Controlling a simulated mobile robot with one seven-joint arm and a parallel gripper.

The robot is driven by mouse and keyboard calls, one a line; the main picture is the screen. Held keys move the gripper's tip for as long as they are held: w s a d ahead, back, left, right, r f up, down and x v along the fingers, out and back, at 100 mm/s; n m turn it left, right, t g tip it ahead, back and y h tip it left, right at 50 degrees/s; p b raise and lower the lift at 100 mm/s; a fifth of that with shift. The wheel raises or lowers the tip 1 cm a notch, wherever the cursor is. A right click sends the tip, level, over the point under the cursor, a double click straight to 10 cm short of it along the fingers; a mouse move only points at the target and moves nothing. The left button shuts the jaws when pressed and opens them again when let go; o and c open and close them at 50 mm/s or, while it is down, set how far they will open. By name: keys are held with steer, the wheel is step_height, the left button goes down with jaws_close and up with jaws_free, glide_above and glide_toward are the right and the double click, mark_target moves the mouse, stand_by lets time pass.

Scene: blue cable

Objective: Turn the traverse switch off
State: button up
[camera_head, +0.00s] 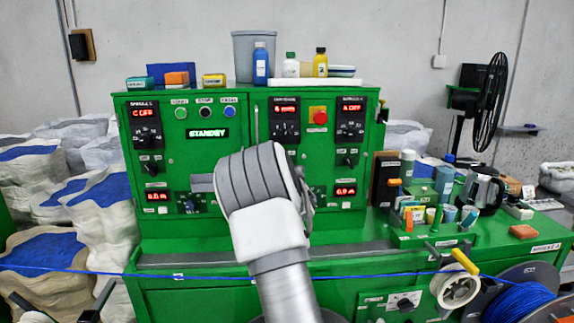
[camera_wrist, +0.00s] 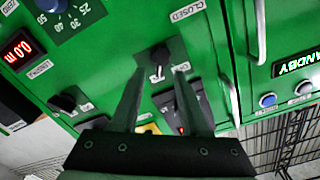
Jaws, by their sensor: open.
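A small black rotary switch (camera_wrist: 159,56) with a pale pointer sits on the green panel (camera_wrist: 110,70) between my fingertips in the wrist view. I cannot read its name label, so I cannot tell if it is the traverse switch. My gripper (camera_wrist: 160,73) is open and empty, with a fingertip on either side just below the switch; no contact shows. A second black knob (camera_wrist: 62,102) lies to the left. In the head view my arm hides the gripper's tips and the middle of the right-hand panel. Another black switch (camera_head: 346,160) shows there, right of my arm.
A red stop button (camera_head: 319,117) and metal door handles (camera_wrist: 261,30) stand out from the cabinet. A STANDBY display (camera_head: 207,133) is lit on the left panel. Bottles (camera_head: 321,63) stand on top. A blue cable (camera_head: 170,272) runs across the front.

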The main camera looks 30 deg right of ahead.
steer(key=shift+p+x, duration=0.3)
steer(key=shift+x, duration=1.6)
jaws_close()
